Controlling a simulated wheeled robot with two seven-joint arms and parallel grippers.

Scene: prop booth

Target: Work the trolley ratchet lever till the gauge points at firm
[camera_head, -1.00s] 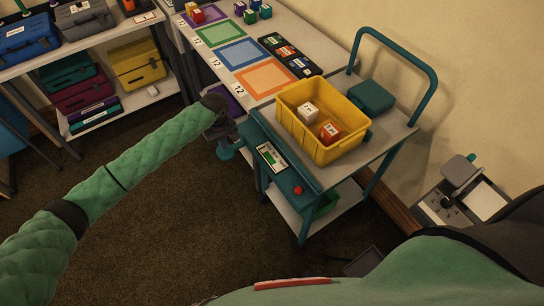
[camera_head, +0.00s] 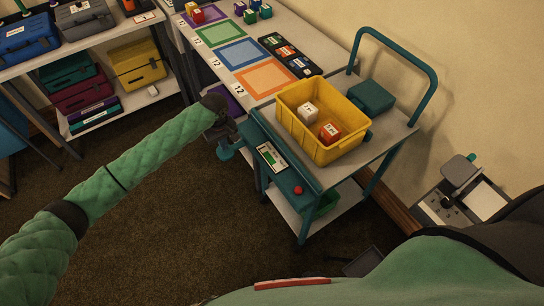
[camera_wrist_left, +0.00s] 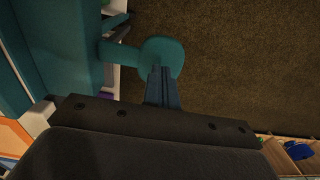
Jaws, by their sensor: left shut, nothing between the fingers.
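The trolley (camera_head: 392,140) stands right of centre in the head view, with a teal front panel. On that panel is the gauge (camera_head: 271,157), a small pale plate with a green part and dark marks; its pointer is too small to read. The teal ratchet lever (camera_head: 226,154) sticks out from the trolley's left end. In the left wrist view its round end (camera_wrist_left: 168,50) shows on a short teal arm. My left gripper (camera_head: 226,139) is at the lever's end; its shut fingers (camera_wrist_left: 162,76) overlap the round end, and I cannot tell whether they touch. My right gripper is out of view.
A yellow bin (camera_head: 345,151) with two blocks sits on the trolley top. A red knob (camera_head: 298,190) is on the front panel. A table with coloured mats (camera_head: 241,53) adjoins behind. Shelves with cases (camera_head: 138,66) stand at left. The carpet (camera_head: 170,235) in front is clear.

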